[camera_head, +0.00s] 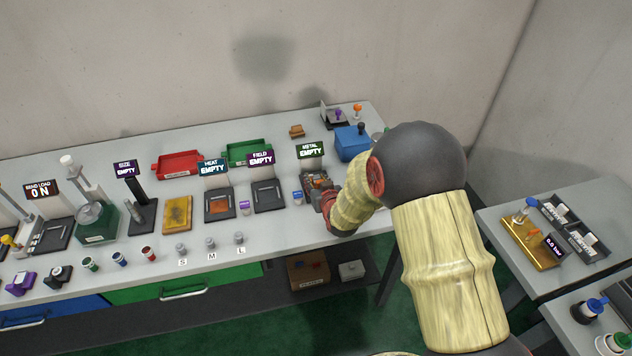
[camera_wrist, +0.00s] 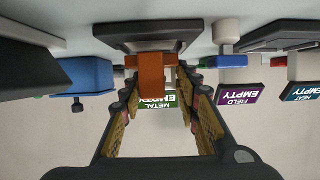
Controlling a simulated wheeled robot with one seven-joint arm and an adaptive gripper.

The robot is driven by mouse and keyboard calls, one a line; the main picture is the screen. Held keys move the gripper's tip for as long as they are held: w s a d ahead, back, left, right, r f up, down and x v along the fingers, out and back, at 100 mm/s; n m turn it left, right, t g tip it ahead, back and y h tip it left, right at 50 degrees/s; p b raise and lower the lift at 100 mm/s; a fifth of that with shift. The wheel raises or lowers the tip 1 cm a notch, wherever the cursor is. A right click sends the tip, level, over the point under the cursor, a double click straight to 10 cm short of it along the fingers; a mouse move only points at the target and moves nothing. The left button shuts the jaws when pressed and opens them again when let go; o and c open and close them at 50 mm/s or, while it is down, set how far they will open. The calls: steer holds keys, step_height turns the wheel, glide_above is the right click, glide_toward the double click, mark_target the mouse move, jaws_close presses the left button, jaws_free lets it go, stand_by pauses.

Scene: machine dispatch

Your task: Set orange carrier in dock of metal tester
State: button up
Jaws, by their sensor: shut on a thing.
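The orange carrier (camera_wrist: 155,78) is between the two fingers of my gripper (camera_wrist: 157,72) in the wrist view, which shows the scene upside down. My gripper is shut on it. The dark metal tester (camera_wrist: 150,33) lies directly beyond the carrier there. Its sign (camera_head: 310,150) reads "METAL EMPTY" in the head view. In that view a bit of orange shows at the tester (camera_head: 308,192), and my arm hides much of its right side. I cannot tell whether the carrier touches the dock or is just above it.
A blue box (camera_head: 352,144) with a dark knob stands behind and right of the tester. The field tester (camera_head: 268,196) and a small blue-and-white piece (camera_head: 297,197) are on its left. Green (camera_head: 246,153) and red (camera_head: 178,164) trays stand further back.

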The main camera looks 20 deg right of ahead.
steer(key=shift+r, duration=0.15)
steer(key=shift+f+b, duration=0.4)
steer(key=shift+f, duration=0.05)
steer(key=shift+f+b, duration=0.25)
steer(key=shift+b, duration=0.05)
steer(key=o, duration=1.2)
steer(key=shift+o, duration=0.2)
